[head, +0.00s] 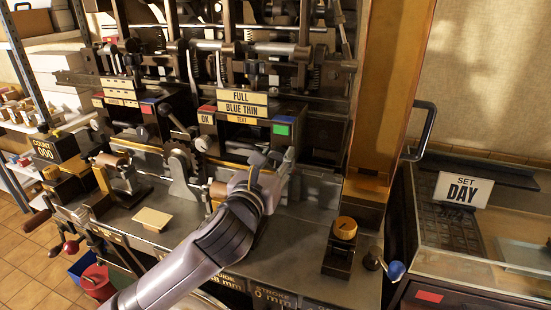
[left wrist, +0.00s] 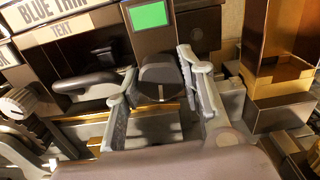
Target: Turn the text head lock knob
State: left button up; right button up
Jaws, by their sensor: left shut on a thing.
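The text head is the dark block with the "TEXT" label (head: 242,120) and a green panel (head: 281,129). My left gripper (head: 268,163) reaches its front, just below the green panel. In the left wrist view, a dark, rounded lock knob (left wrist: 160,78) with a light line on its front sits below the green panel (left wrist: 149,15). The two fingers of my left gripper (left wrist: 157,82) stand on either side of the knob, shut on it. In the head view the gripper mostly hides the knob. My right gripper is not in view.
An orange-topped knob (head: 344,228) and a blue-tipped crank (head: 396,270) stand at the right. A tan block (head: 151,219) lies on the bench.

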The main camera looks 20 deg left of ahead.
pick_arm(q)
jog(key=n+p, duration=0.2)
jog(key=shift+r+n, duration=0.1)
jog(key=shift+n, duration=0.3)
jog(key=n+p, duration=0.1)
jog(key=n, duration=0.2)
jog(key=shift+n+p, duration=0.3)
jog(key=shift+p, duration=0.1)
jog(key=n+p, duration=0.1)
jog(key=n, duration=0.2)
jog(key=shift+n, duration=0.3)
jog(key=n+p, duration=0.1)
jog(key=n, duration=0.2)
jog(key=shift+n, duration=0.3)
jog(key=n, duration=0.1)
jog(key=n+p, duration=0.1)
jog(key=n, duration=0.1)
jog(key=shift+f+n, duration=0.2)
jog(key=shift+n, duration=0.1)
jog(key=n+p, duration=0.1)
jog(key=n, duration=0.2)
jog(key=shift+n, duration=0.4)
jog(key=n+p, duration=0.1)
jog(key=n, duration=0.2)
jog(key=shift+f+n+p, duration=0.1)
jog(key=shift+n+p, duration=0.3)
jog(key=shift+n, duration=1.3)
